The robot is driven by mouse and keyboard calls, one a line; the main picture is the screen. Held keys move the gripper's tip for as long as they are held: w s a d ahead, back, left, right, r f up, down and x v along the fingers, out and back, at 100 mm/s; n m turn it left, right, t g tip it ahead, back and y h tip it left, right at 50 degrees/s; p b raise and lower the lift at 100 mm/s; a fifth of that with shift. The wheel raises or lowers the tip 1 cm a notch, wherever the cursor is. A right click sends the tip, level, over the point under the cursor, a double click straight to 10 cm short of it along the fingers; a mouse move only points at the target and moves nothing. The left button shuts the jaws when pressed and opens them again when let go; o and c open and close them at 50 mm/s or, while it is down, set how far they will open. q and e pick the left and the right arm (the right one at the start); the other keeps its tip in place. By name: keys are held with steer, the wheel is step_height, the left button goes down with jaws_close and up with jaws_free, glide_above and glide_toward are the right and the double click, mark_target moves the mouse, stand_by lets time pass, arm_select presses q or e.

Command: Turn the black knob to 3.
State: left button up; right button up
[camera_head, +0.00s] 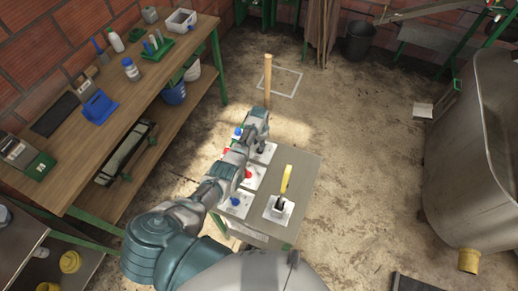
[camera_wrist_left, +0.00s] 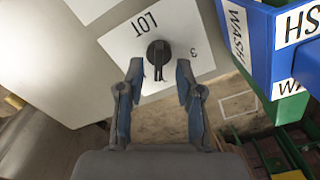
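The black knob (camera_wrist_left: 158,52) sits on a white plate (camera_wrist_left: 118,44) marked "LOT", with a "3" to the right of the knob in the left wrist view. The knob's narrow bar points down that picture, toward my gripper, not at the "3". My left gripper (camera_wrist_left: 159,76) is open, with one blue-padded finger on each side below the knob. Its fingers appear apart from the knob; the exact gap is unclear. In the head view my left gripper (camera_head: 259,136) is over the far end of the grey panel table (camera_head: 304,166), largely covering the knob there. My right gripper is out of view.
Nearer plates on the table carry a red knob (camera_head: 248,173), a blue knob (camera_head: 235,201) and a yellow lever (camera_head: 286,180). A blue labelled box (camera_wrist_left: 270,45) is close at the right in the wrist view. A large metal tank (camera_head: 470,150) stands right.

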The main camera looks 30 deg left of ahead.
arm_select(q)
step_height(320, 180, down, 3)
steer(key=shift+s+r+b, duration=0.1)
steer(key=shift+r+b, duration=0.1)
steer(key=shift+b, duration=0.25)
steer(key=shift+f, duration=0.35)
jaws_close()
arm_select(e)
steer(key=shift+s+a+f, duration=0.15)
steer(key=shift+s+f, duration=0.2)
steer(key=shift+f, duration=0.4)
